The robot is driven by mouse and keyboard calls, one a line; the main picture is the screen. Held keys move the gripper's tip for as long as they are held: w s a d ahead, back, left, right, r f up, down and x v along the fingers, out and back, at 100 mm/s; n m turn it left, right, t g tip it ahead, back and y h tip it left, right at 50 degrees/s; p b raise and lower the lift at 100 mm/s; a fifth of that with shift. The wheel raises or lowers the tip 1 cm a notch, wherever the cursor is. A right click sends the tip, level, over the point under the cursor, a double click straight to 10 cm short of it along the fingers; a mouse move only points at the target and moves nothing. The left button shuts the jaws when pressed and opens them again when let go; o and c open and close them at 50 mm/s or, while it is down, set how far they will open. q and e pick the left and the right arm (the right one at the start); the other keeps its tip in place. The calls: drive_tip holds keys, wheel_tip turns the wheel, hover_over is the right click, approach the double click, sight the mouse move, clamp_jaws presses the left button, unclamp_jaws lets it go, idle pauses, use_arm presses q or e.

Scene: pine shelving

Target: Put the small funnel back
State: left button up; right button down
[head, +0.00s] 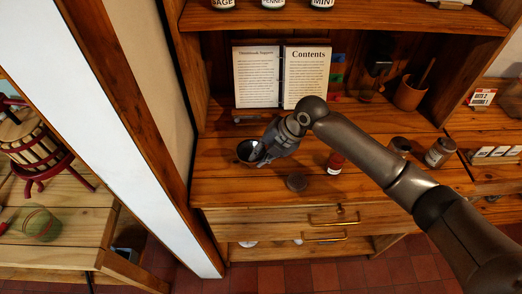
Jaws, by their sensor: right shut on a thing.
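My right gripper (263,153) reaches in over the pine counter, its fingers pointing left and down. It is shut on a small dark round piece with an open mouth, which looks like the small funnel (243,150). The fingers cover its right side, and its spout cannot be made out. The funnel is at or just above the counter (218,178), in front of the open book; I cannot tell whether it touches the wood. My left gripper is not in view.
An open book (282,77) stands behind the gripper. A dark round lid-like disc (296,183) and a red-labelled bottle (335,163) stand nearby. Jars (440,152) and a brown pot (410,94) are to the right. The counter's left front is clear.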

drive_tip(key=c, duration=1.9)
unclamp_jaws()
drive_tip(key=shift+f, duration=0.2)
drive_tip(key=o, duration=0.4)
drive_tip(key=shift+o, duration=0.2)
drive_tip(key=shift+r, duration=0.15)
drive_tip(key=shift+d+r, duration=0.1)
drive_tip(key=shift+r, duration=0.1)
drive_tip(key=b+v, duration=0.2)
drive_tip(key=v, duration=0.9)
drive_tip(key=shift+r, duration=0.3)
drive_tip(key=shift+s+d, duration=0.1)
drive_tip(key=shift+s, duration=0.05)
